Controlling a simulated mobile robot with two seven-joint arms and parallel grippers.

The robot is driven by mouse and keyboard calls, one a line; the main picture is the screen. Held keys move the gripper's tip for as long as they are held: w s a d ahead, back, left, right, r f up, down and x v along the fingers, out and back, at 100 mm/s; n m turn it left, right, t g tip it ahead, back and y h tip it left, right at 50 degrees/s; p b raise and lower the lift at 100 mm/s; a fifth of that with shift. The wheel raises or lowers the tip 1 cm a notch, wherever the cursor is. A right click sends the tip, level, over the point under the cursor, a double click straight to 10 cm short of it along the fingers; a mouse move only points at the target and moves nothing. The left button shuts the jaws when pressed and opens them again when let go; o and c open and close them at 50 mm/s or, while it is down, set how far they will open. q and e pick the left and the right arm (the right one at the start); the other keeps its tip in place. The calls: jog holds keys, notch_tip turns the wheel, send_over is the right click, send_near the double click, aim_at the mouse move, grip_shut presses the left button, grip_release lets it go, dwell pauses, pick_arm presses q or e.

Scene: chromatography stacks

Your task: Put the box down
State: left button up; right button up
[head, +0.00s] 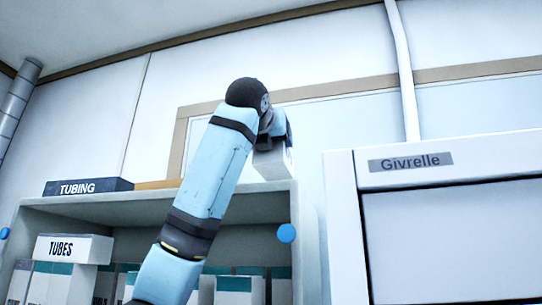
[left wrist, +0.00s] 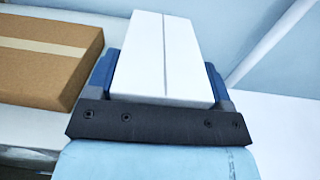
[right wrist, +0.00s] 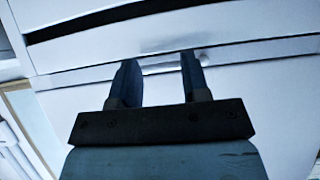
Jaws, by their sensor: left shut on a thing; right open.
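A plain white box (left wrist: 163,55) with a seam along its top sits between the blue fingers of my left gripper (head: 279,133), which is shut on it. In the head view the white box (head: 273,164) shows partly, below the gripper, at the right end of the shelf unit's top (head: 240,189). I cannot tell whether its underside touches that top. My right gripper (right wrist: 157,78) is open and empty, facing a pale panel; it is not in the head view.
A cardboard box (left wrist: 45,55) lies left of the white box; its edge also shows in the head view (head: 158,184). A dark TUBING box (head: 88,187) is further left. A TUBES box (head: 73,248) and several cartons fill the shelf. A Givrelle cabinet (head: 343,210) stands to the right.

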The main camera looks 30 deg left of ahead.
aim_at(271, 169)
pick_arm(q)
notch_tip(271, 169, down, 3)
jog(key=shift+r, duration=0.1)
jog(key=shift+f, duration=0.4)
jog(key=shift+w+a+f, duration=0.1)
jog(key=shift+f, duration=0.05)
pick_arm(e)
jog(key=shift+a+f, duration=0.2)
jog(key=shift+s, duration=0.1)
pick_arm(q)
jog(key=shift+s+f, duration=0.15)
jog(key=shift+s, duration=0.05)
jog(key=o, duration=0.8)
jog(key=shift+d, duration=0.2)
jog(key=shift+c, duration=0.2)
jog(key=shift+o, duration=1.1)
jog(key=shift+w, duration=0.1)
jog(key=shift+a, duration=0.1)
pick_arm(e)
jog(key=shift+r, duration=0.25)
